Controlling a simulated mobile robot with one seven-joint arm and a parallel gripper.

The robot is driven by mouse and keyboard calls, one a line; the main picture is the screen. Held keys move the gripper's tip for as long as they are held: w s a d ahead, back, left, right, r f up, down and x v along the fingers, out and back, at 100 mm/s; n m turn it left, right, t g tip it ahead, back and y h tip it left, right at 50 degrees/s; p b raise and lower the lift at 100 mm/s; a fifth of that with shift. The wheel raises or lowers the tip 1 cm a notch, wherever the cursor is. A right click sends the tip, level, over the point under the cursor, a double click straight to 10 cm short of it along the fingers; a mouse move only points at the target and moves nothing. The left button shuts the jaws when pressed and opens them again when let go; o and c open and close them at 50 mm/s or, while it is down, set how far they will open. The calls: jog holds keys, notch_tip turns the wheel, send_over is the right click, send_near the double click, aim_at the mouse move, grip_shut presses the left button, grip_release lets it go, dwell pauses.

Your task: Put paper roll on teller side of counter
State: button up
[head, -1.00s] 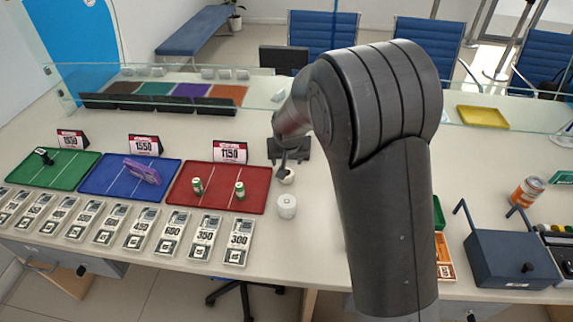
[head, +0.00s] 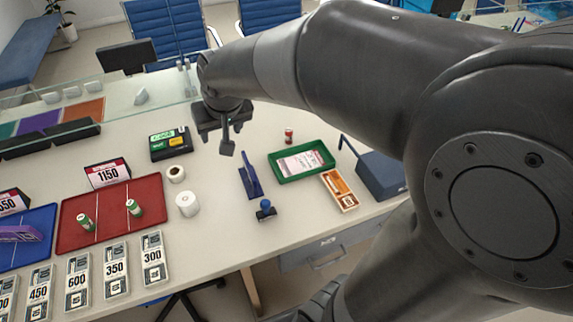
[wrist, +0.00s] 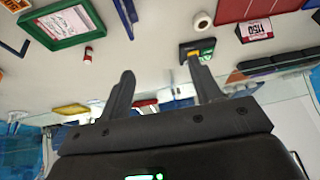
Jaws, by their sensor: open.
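A white paper roll (head: 187,204) stands on the counter (head: 225,225), right of the red tray. A smaller white roll (head: 176,174) with a dark centre is just behind it.
A glass screen (head: 150,98) runs along the counter behind the rolls. The red tray (head: 112,215) holds two banknote rolls.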

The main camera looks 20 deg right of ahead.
jog(key=s+d+r, duration=0.1)
jog(key=s+d, duration=0.1)
jog(key=s, duration=0.4)
jog(key=s+d+r, duration=0.1)
jog(key=s+d, duration=0.2)
jog(key=s, duration=0.3)
jog(key=s+d+r+h, duration=0.1)
jog(key=s+d, duration=0.2)
jog(key=s, duration=0.3)
jog(key=shift+r+m+t, duration=0.2)
jog(key=shift+m+t, duration=0.2)
jog(key=shift+s, duration=0.1)
